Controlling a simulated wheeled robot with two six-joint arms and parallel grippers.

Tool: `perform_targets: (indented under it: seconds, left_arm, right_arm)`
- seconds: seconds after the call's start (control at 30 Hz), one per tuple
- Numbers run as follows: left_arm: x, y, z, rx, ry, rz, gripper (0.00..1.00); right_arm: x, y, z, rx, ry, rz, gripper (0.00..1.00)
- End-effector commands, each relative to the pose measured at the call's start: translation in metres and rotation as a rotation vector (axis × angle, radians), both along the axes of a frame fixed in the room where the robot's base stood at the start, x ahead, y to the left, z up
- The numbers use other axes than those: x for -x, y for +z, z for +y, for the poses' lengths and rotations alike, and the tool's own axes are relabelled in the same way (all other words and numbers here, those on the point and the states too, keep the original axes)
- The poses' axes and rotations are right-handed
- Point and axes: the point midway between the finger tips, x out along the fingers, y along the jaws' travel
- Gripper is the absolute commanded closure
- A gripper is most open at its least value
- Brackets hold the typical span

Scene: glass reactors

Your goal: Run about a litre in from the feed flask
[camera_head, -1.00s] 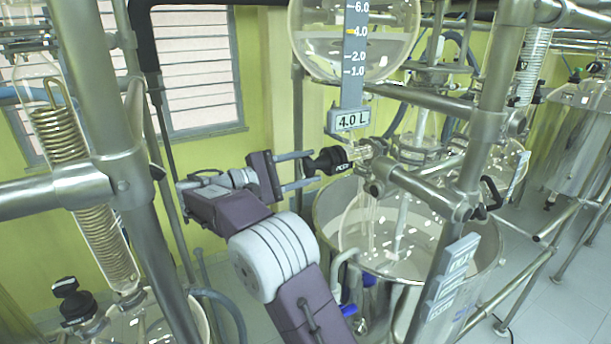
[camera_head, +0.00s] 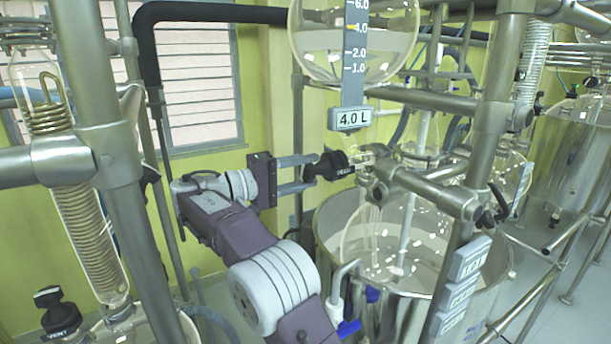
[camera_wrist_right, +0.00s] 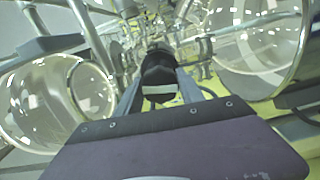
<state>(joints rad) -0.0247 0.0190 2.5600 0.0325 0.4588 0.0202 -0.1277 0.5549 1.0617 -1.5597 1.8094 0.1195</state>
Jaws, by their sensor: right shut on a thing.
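The feed flask (camera_head: 315,45) is a round glass vessel at the top middle of the head view, with a scale strip in front and a display (camera_head: 350,119) reading 4.0 L. Below it, a black valve knob (camera_head: 333,165) sits on a glass stopcock. My right gripper (camera_head: 312,172) reaches in from the left and is shut on this knob, one finger above and one below. The knob also shows between the fingers in the right wrist view (camera_wrist_right: 158,78). A glass reactor (camera_head: 385,245) sits below inside a steel vessel. My left gripper is not in view.
Steel frame posts and clamps stand close around, with one post (camera_head: 130,200) at the left and one (camera_head: 490,110) at the right. A coiled condenser (camera_head: 88,230) and a black vent knob (camera_head: 60,312) are at the left. Labels (camera_head: 470,258) hang at the right.

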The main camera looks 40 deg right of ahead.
Motion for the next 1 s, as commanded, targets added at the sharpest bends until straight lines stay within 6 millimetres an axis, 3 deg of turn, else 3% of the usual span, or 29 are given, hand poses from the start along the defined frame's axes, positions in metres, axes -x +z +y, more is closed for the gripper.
perform_targets:
  seconds: [0.47,0.5,0.57,0.87,1.0]
  left_arm:
    - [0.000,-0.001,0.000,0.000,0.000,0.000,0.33]
    - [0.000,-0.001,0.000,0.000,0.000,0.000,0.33]
    - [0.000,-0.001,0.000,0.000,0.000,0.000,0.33]
    - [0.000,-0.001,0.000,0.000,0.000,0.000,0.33]
    - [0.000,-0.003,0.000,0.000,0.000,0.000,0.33]
  right_arm:
    - [0.000,-0.001,0.000,0.000,0.000,-0.009,0.96]
    - [0.000,-0.001,0.000,0.000,0.000,-0.009,0.47]
    - [0.000,-0.001,0.000,0.000,0.000,-0.009,0.33]
    - [0.000,0.000,0.001,0.001,0.001,-0.010,0.33]
    - [-0.004,-0.001,0.021,0.002,0.005,-0.011,0.33]
